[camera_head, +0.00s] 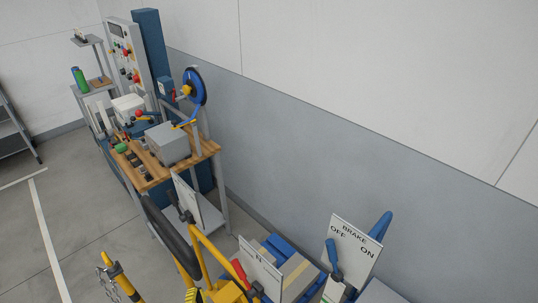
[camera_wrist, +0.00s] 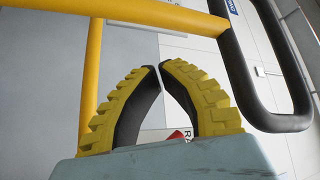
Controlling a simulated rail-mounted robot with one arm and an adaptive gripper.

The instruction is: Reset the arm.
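My gripper (camera_wrist: 160,68) shows in the wrist view with its yellow ridged fingers and black pads. The fingertips nearly meet, and I see nothing held between them. A bit of a white label and something red show through the gap below the tips. In the head view a yellow ridged part of my gripper (camera_head: 228,292) is at the bottom edge, beside a red-handled lever (camera_head: 240,272) and its white sign (camera_head: 261,265). I cannot tell whether it touches the lever.
A yellow frame (camera_head: 212,255) with a black bar (camera_head: 168,232) stands close to my gripper; the bar also shows in the wrist view (camera_wrist: 243,85). A brake sign (camera_head: 352,250) with a blue lever is at the right. A workbench (camera_head: 205,150) stands along the wall.

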